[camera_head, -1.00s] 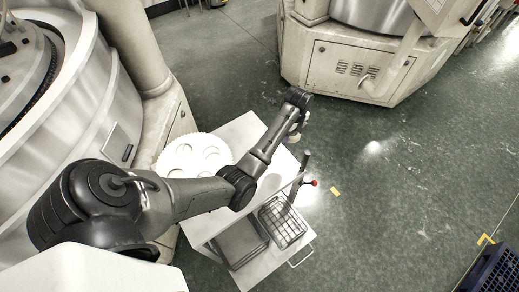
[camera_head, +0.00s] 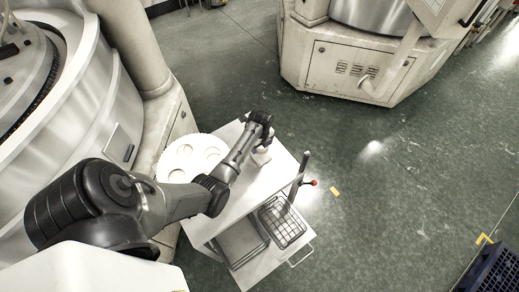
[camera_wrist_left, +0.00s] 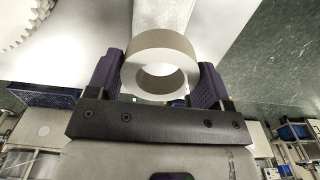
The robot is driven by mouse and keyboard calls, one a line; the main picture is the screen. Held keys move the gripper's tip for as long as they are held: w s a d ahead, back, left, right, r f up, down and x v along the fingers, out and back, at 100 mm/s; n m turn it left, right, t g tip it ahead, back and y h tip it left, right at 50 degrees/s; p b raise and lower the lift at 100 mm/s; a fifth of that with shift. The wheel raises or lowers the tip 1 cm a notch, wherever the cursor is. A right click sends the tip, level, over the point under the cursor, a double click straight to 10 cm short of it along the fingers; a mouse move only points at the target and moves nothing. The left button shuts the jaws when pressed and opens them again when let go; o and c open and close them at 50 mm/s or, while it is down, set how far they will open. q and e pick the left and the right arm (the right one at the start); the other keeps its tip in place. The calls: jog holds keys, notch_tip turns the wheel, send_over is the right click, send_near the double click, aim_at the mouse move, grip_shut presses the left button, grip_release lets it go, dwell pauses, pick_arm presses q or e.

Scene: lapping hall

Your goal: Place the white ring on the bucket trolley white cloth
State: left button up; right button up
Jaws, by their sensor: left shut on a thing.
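My left gripper (camera_head: 262,148) is over the far part of the white trolley top (camera_head: 285,170). In the left wrist view the gripper (camera_wrist_left: 160,85) is shut on the white ring (camera_wrist_left: 160,45), which sits between its two dark fingers with its hole facing the camera. In the head view the ring (camera_head: 262,158) shows as a small pale shape below the gripper. Whether it touches the trolley top I cannot tell. The white cloth cannot be told apart clearly from the pale trolley top. My right gripper is not in view.
A white toothed disc with round holes (camera_head: 180,160) lies at the trolley's left. A wire basket (camera_head: 282,222) and a post with a red knob (camera_head: 314,183) are at the near right. A large round machine (camera_head: 75,100) stands left. Open green floor lies to the right.

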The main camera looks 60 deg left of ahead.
aim_at(260, 150)
pick_arm(q)
jog(key=shift+s+a+f, duration=0.15)
jog(key=shift+a+f, duration=0.1)
jog(key=shift+f+b, duration=0.35)
jog(key=shift+f, duration=1.5)
jog(key=shift+f, duration=0.1)
jog(key=shift+f, duration=0.15)
jog(key=o, duration=1.1)
jog(key=shift+c, duration=0.2)
